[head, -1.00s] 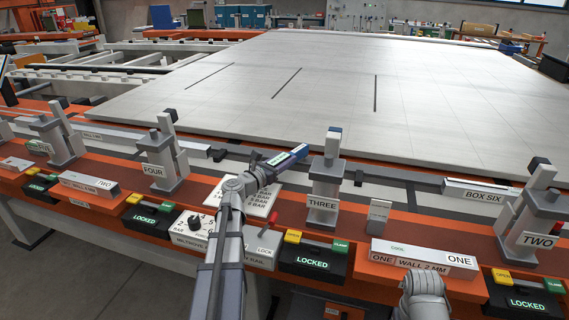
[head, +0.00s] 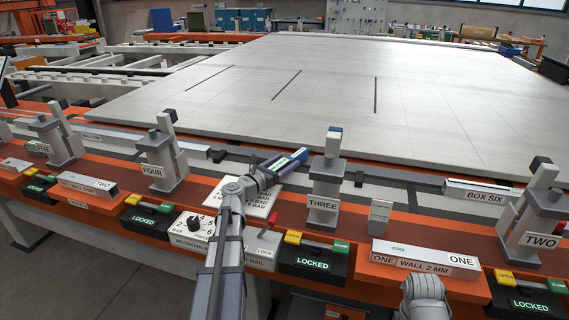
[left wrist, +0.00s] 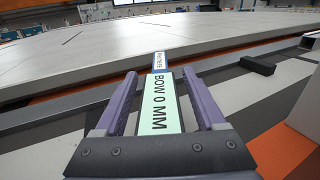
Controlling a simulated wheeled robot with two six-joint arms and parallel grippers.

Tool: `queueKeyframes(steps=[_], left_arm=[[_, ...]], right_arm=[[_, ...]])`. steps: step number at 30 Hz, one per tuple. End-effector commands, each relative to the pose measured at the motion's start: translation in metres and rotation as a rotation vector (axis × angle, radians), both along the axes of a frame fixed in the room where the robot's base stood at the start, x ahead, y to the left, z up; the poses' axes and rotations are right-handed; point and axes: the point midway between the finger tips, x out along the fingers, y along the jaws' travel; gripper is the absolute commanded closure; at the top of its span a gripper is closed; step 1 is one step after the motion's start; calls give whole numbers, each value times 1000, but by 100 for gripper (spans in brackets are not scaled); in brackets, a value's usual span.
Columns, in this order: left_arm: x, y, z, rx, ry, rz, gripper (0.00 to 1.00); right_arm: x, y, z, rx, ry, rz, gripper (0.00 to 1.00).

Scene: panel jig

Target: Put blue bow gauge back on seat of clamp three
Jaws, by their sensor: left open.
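The blue bow gauge (head: 285,162) is a slim bar beside and left of clamp three (head: 324,180) in the head view. In the left wrist view the gauge (left wrist: 160,105) has a pale label reading BOW 0 MM and a blue far end. My left gripper (head: 288,158) is open, its purple fingers on either side of the gauge; they also show in the left wrist view (left wrist: 160,75). I cannot tell whether the gauge touches clamp three or rests on its seat. My right forearm shows at the bottom right, its gripper out of view.
A large pale panel (head: 330,85) lies behind the clamps. Clamp four (head: 160,160) stands to the left and clamp two (head: 540,215) to the right. A black LOCKED box (head: 312,260) with yellow and green buttons sits in front of clamp three. A printed board (head: 245,198) lies under my left gripper.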

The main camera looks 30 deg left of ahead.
Motion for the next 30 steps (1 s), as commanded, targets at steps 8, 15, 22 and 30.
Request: queueKeyframes(steps=[8,15,22,30], left_arm=[[0,0,15,0,0,0,28],[-52,6,12,0,0,4,28],[-95,14,12,0,0,3,28],[-117,18,12,0,0,1,28]], right_arm=[[0,0,15,0,0,0,28],[0,0,12,0,0,0,28],[0,0,12,0,0,0,28],[0,0,12,0,0,0,28]])
